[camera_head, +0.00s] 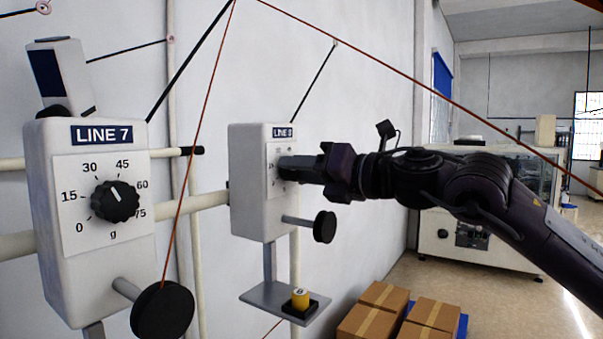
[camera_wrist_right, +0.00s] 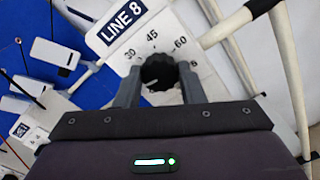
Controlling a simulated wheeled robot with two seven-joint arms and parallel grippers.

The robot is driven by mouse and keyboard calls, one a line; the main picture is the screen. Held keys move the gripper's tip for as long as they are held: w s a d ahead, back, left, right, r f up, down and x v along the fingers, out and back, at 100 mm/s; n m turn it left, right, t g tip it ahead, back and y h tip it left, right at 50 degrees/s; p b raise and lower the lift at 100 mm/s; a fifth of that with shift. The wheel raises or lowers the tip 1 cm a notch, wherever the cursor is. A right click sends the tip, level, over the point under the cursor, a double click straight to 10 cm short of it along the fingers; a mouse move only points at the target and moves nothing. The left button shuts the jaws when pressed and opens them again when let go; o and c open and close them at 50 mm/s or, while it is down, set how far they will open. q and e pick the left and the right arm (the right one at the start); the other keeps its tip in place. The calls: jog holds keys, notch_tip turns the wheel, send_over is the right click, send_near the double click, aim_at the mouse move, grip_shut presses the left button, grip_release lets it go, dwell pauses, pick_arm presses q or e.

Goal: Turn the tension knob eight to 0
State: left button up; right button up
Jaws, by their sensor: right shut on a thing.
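The LINE 8 box (camera_head: 260,205) is a white unit on the wall rail, with a dial plate on its front. Its black tension knob (camera_wrist_right: 160,72) shows in the right wrist view between the two fingers of my right gripper (camera_wrist_right: 158,92). In the head view my right gripper (camera_head: 283,168) is at the dial and hides the knob. It is shut on the knob. My left gripper is not in view.
A black roller (camera_head: 324,227) sticks out below the dial. A small shelf (camera_head: 280,303) holds a yellow spool (camera_head: 300,298). Cardboard boxes (camera_head: 380,310) stand below.

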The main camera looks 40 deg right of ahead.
jog(key=n+b, duration=0.1)
jog(key=n, duration=0.3)
jog(key=shift+b, duration=0.4)
jog(key=n+b, duration=0.2)
jog(key=n, duration=0.2)
jog(key=shift+r+n, duration=0.1)
jog(key=shift+n, duration=0.3)
jog(key=o, duration=1)
